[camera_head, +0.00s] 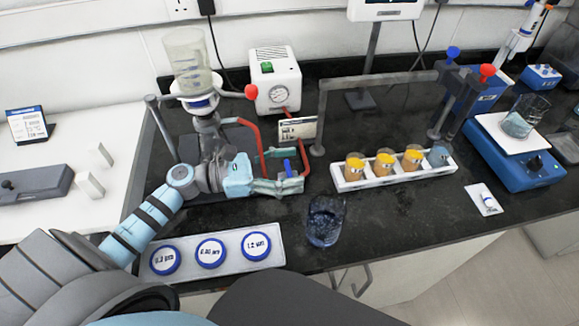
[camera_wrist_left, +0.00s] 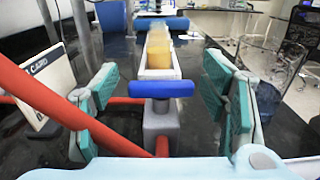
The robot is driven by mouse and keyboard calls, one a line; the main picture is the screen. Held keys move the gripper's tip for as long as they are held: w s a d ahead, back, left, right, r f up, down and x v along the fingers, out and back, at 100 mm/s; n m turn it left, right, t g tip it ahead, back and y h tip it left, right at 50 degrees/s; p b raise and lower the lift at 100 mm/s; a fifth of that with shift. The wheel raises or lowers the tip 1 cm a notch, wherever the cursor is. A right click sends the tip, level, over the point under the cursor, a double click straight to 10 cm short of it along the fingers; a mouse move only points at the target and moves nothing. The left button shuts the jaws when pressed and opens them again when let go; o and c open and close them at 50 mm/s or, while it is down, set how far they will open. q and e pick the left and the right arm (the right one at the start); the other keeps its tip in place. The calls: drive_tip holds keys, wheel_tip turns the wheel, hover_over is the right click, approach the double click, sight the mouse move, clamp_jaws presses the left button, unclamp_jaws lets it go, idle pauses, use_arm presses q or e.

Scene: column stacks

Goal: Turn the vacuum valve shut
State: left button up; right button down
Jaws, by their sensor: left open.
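The vacuum valve has a blue bar handle (camera_head: 287,167), which shows crosswise on a grey body (camera_wrist_left: 160,122) in the left wrist view. Red hose (camera_wrist_left: 60,110) runs to the valve's body from the left. My left gripper (camera_head: 292,178) is open around the valve, with one teal finger on each side of the handle in the left wrist view. Gaps show between both fingers and the handle there, so it appears untouched. The white vacuum pump (camera_head: 275,82) with a round gauge stands behind. My right gripper is not in view.
A glass funnel (camera_head: 188,60) on a filter stand is left of the pump. A small card (camera_head: 298,129) stands close behind the valve. A white rack (camera_head: 395,176) of amber-filled vessels lies to the right. A tray (camera_head: 232,236) with blue-rimmed discs and a dark glass vessel (camera_head: 325,222) are in front.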

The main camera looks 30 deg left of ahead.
sight(289, 167)
use_arm(q)
wheel_tip(289, 167, up, 10)
drive_tip(key=shift+r, duration=0.1)
idle(0.6)
